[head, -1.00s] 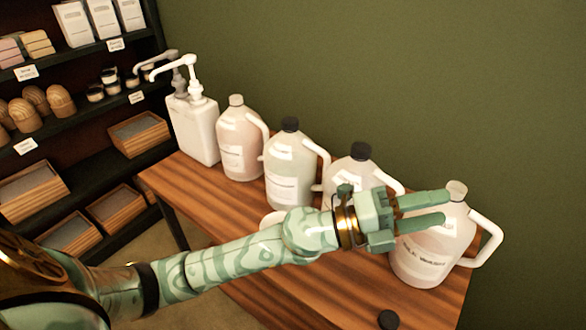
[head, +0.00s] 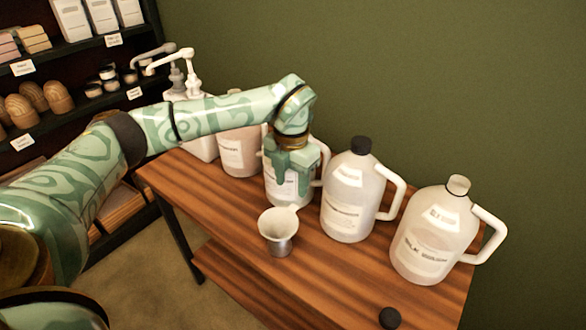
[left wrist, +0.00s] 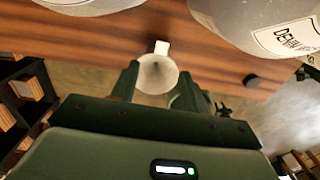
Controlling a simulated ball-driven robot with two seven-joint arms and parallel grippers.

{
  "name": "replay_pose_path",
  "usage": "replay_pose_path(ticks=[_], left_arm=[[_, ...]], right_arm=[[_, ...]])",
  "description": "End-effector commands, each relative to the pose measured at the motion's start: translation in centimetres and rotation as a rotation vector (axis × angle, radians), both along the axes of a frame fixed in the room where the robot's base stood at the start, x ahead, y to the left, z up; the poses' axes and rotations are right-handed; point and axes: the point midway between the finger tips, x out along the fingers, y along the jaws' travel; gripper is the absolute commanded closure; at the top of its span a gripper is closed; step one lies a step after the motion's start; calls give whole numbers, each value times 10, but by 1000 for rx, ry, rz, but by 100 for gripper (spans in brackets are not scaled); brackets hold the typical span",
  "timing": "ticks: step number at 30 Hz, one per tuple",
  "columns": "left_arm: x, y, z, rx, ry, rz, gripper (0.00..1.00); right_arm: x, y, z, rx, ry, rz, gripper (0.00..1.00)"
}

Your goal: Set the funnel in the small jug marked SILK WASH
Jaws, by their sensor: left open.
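The funnel (head: 279,233) stands on the wooden table, white and wide-mouthed with a small tab, its lower part looking greyer. The jug marked SILK WASH (head: 432,238) stands uncapped at the right end of the row, its handle to the right. My left gripper (head: 292,182) is open and points down behind the funnel, in front of the jugs. In the left wrist view the funnel (left wrist: 157,73) shows beyond and between the two open fingertips (left wrist: 155,88), apart from them. My right gripper is out of view.
A dark cap (head: 389,318) lies near the table's front edge. A black-capped jug (head: 350,195) stands left of the SILK WASH jug; more jugs and white pump containers (head: 190,95) line the back. Shelves fill the left. The table (head: 335,275) is clear right of the funnel.

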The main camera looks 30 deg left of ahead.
Motion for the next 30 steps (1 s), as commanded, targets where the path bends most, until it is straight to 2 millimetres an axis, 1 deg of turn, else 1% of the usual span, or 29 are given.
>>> replay_pose_path(ticks=[1,6,9,13,18,28,29,30], left_arm=[[-1,0,-18,-2,6,0,55],[-1,0,-58,-2,5,0,55],[-1,-1,-79,-3,5,-1,55],[-1,-1,-100,-3,3,-2,55],[0,-1,-114,-2,1,-1,55],[0,-1,-115,-2,-1,-2,55],[0,-1,-115,-2,-1,-2,63],[0,-1,-115,-2,-1,-2,74]], right_arm=[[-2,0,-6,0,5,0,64],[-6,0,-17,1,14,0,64],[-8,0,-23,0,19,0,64],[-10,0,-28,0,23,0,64],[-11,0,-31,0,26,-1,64],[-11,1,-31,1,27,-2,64],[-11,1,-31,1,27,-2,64],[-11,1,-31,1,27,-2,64]])
